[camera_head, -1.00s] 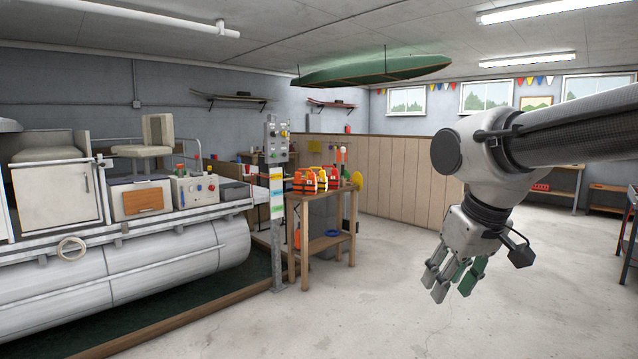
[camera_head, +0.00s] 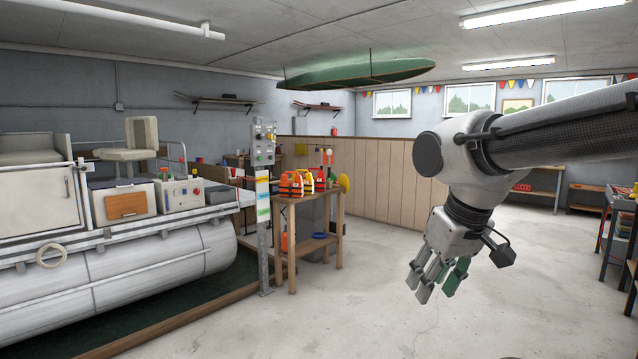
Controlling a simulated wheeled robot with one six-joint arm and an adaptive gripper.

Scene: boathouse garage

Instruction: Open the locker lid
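A pontoon boat on the left carries white boxes on its deck. One is a low white box with a wooden panel (camera_head: 126,205) on its front, near the beige seat (camera_head: 127,150). At the far left is a larger white cabinet with a small handle (camera_head: 40,198), topped by a grey cushion. I cannot tell for sure which of these is the locker; no raised lid shows. My gripper (camera_head: 437,283) hangs in the air over the floor, fingers down and apart, open and empty. It is well to the right of the boat, touching nothing.
A grey post (camera_head: 263,215) with a control box and a wooden table (camera_head: 308,210) with orange gear stand between boat and gripper. A white rail and a wooden kerb (camera_head: 170,330) edge the boat. The concrete floor (camera_head: 330,320) in front is clear. Shelves stand at right.

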